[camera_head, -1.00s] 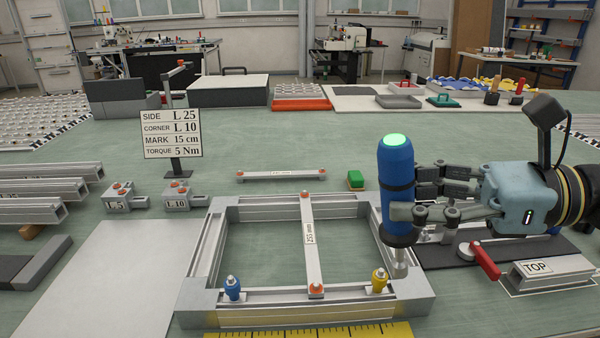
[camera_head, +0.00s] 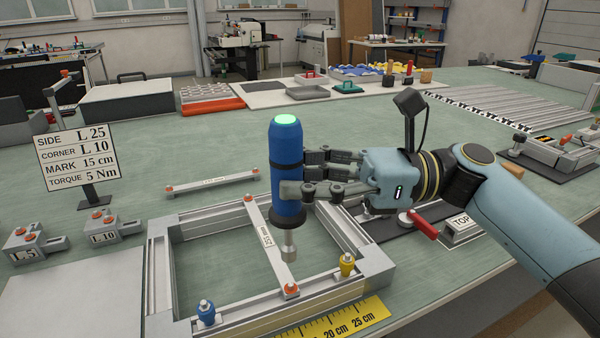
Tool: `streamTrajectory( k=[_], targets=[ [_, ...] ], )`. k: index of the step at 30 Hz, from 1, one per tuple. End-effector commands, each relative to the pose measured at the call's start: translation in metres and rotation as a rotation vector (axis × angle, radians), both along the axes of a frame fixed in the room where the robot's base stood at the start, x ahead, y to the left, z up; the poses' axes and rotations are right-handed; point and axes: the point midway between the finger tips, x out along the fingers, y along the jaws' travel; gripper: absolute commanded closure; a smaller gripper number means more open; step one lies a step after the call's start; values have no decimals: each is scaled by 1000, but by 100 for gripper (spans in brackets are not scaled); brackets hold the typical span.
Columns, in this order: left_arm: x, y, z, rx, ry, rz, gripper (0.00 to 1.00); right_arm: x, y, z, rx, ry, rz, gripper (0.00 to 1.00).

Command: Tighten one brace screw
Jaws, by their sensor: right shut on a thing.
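My right gripper (camera_head: 308,178) is shut on a blue screwdriver (camera_head: 287,170) with a green lit top. The driver is upright, its metal socket (camera_head: 289,248) pointing down, apart from the screws in the picture. Below is a grey metal frame (camera_head: 370,262). A brace (camera_head: 268,235) with a "255 mm" label crosses it. Its near end has an orange-collared screw (camera_head: 291,288); its far-end screw (camera_head: 249,198) shows left of the driver. A second brace (camera_head: 212,182) lies behind the frame, with orange screws at its ends. My left gripper is not in view.
A blue peg (camera_head: 206,312) and a yellow peg (camera_head: 347,264) stand on the frame's near side. A yellow ruler (camera_head: 340,318) lies in front. A sign (camera_head: 77,157) reads torque 5 Nm. Blocks L 5 (camera_head: 32,246) and L 10 (camera_head: 103,228) sit left. A red-handled clamp (camera_head: 424,224) is right.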

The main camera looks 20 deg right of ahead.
Motion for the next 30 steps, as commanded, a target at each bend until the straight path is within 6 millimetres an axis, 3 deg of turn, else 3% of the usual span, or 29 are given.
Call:
streamTrajectory(
  k=[1, 15, 30],
  targets=[
    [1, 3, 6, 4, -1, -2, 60, 0, 0, 5, 2, 0, 2, 100],
    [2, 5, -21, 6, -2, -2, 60, 0, 0, -42, 2, 0, 3, 100],
    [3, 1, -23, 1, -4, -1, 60, 0, 0, -46, 1, 0, 3, 100]
  ],
)
